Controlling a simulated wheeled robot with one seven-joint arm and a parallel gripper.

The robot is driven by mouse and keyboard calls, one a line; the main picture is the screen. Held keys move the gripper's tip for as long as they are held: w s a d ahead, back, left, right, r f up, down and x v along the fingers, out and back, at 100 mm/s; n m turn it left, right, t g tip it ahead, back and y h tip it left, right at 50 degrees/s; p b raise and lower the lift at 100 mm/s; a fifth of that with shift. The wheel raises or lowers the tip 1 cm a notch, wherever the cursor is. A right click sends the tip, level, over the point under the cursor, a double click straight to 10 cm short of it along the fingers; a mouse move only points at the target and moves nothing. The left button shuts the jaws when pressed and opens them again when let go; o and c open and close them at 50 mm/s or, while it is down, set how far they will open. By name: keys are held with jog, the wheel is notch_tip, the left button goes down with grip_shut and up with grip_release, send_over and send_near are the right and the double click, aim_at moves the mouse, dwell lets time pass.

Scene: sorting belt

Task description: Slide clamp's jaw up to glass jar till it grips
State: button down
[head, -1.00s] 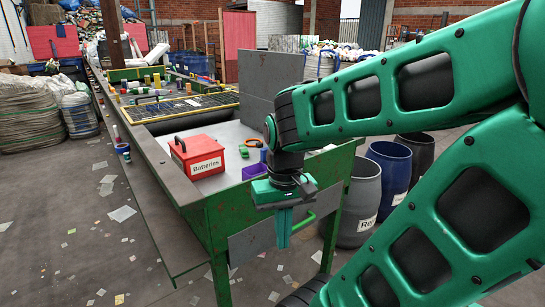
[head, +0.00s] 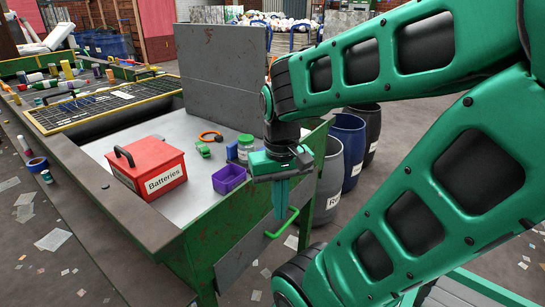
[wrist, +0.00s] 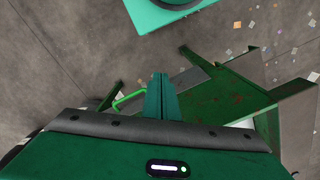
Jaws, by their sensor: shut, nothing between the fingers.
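A glass jar (head: 231,151) with a green lid stands on the grey table top in the head view, partly hidden behind my gripper. Left of it lies a small green object (head: 203,148) that looks like the clamp; its jaw is too small to make out. A gap shows between it and the jar. My gripper (head: 280,215) points down, shut and empty, in front of the table's near right edge. In the wrist view my shut fingers (wrist: 160,80) show, with neither jar nor clamp in sight.
A red Batteries box (head: 150,172), a purple bin (head: 229,178) and an orange ring (head: 210,136) are on the table. A grey panel (head: 222,70) stands behind. A green handle (head: 283,224) juts from the table's front. Barrels (head: 347,150) stand at the right.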

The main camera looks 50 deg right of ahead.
jog(key=w+d+r+m+t, duration=0.1)
jog(key=w+d+r+m, duration=0.1)
jog(key=w+d+m, duration=0.3)
jog(key=w+d+r+m+t, duration=0.1)
jog(key=w+d+m, duration=0.4)
jog(key=m, duration=0.8)
jog(key=w+d+r+m+t, duration=0.1)
jog(key=w+d+r+m, duration=0.2)
jog(key=d+m, duration=0.7)
jog(key=shift+w+d+r, duration=0.1)
jog(key=shift+w+d, duration=0.1)
jog(key=shift+w, duration=0.45)
jog(key=shift+w+d+r, duration=0.1)
jog(key=shift+w+d, duration=0.05)
jog(key=shift+w, duration=0.5)
jog(key=shift+w+d+f+t, duration=0.1)
jog(key=shift+f+t, duration=0.05)
jog(key=shift+t, duration=0.15)
jog(key=x, duration=0.9)
jog(key=shift+f, duration=0.35)
jog(key=shift+w, duration=0.15)
jog(key=shift+w+a, duration=0.2)
jog(key=shift+w, duration=1.05)
jog(key=shift+r, duration=0.15)
